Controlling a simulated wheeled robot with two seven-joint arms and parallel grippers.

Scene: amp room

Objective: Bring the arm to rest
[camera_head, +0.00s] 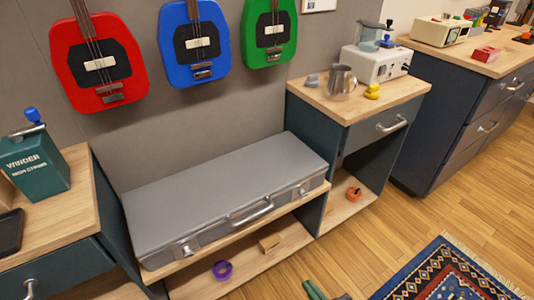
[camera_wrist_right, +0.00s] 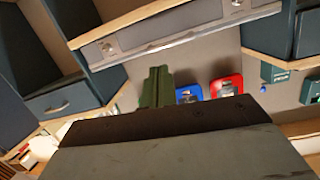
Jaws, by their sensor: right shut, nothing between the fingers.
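My right gripper (camera_head: 316,290) shows only as green fingertips at the bottom edge of the head view, over the wood floor in front of the low shelf. In the right wrist view its green fingers (camera_wrist_right: 155,86) are together and hold nothing. The gripper is clear of the furniture, with nothing touching it that I can see. The rest of the right arm is out of the head view. My left gripper and arm are in neither view.
A closed grey case (camera_head: 225,190) lies on the low bench. A purple ring (camera_head: 222,270) and a wooden block (camera_head: 269,243) sit on the shelf below. A cabinet (camera_head: 350,125) stands right of it. A patterned rug (camera_head: 450,275) covers open floor (camera_head: 385,222).

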